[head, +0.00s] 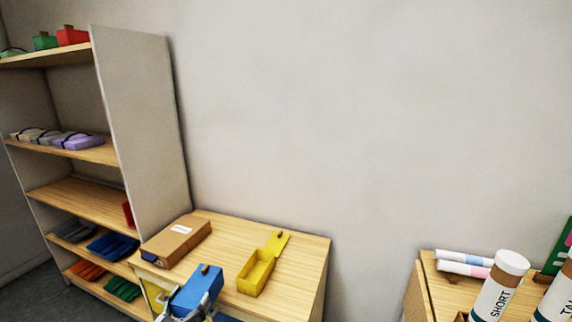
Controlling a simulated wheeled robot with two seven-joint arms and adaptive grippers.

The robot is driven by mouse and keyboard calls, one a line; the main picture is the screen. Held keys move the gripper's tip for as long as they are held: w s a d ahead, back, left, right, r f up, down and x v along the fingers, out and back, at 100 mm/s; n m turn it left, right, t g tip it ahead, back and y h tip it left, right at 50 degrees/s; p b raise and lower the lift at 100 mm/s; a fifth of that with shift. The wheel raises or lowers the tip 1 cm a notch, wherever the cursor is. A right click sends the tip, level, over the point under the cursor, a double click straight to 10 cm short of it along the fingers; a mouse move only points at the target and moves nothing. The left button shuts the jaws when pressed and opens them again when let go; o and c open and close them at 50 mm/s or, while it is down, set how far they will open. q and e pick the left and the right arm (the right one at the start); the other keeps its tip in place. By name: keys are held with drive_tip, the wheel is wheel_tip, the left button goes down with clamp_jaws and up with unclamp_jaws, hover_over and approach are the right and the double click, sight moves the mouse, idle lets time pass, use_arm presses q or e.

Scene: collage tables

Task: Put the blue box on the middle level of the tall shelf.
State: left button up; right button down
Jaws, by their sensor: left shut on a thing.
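A blue box (198,286) with a small brown knob on its lid is at the bottom of the head view, in front of the low wooden table. My left gripper (190,308) is shut on it from the near side; its fingertips are partly hidden. The tall shelf (138,118) stands at the left, with several wooden levels and a pale side panel. Its middle level (80,199) is mostly bare, with a red thing (128,214) at its right end, partly hidden by the panel. My right gripper is not in view.
The low table (300,250) holds a brown carton (176,242) and an open yellow box (255,275). Purple and grey bundles (76,142) lie on the level above the middle, folded cloths (112,245) below. Labelled tubes (500,285) stand at the right.

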sight(184, 317)
use_arm(q)
drive_tip(key=s, duration=0.2)
drive_tip(key=s+a+f, duration=0.1)
drive_tip(key=s, duration=0.1)
drive_tip(key=s+f, duration=0.1)
drive_tip(key=s, duration=0.1)
drive_tip(key=shift+a+f, duration=0.15)
drive_tip(key=shift+f, duration=0.1)
drive_tip(key=shift+s+d+n+y, duration=1.05)
drive_tip(key=shift+d+y, duration=0.85)
drive_tip(key=shift+d, duration=2.15)
wheel_tip(184, 317, down, 11)
drive_tip(key=b, duration=1)
drive_tip(key=shift+w, duration=0.15)
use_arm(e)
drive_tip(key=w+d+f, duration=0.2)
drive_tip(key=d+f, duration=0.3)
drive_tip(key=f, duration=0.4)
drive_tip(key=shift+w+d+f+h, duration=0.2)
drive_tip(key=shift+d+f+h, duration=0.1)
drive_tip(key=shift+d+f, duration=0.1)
use_arm(q)
drive_tip(key=shift+r, duration=0.15)
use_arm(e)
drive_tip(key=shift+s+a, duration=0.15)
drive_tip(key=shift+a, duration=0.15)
use_arm(q)
drive_tip(key=shift+a, duration=0.1)
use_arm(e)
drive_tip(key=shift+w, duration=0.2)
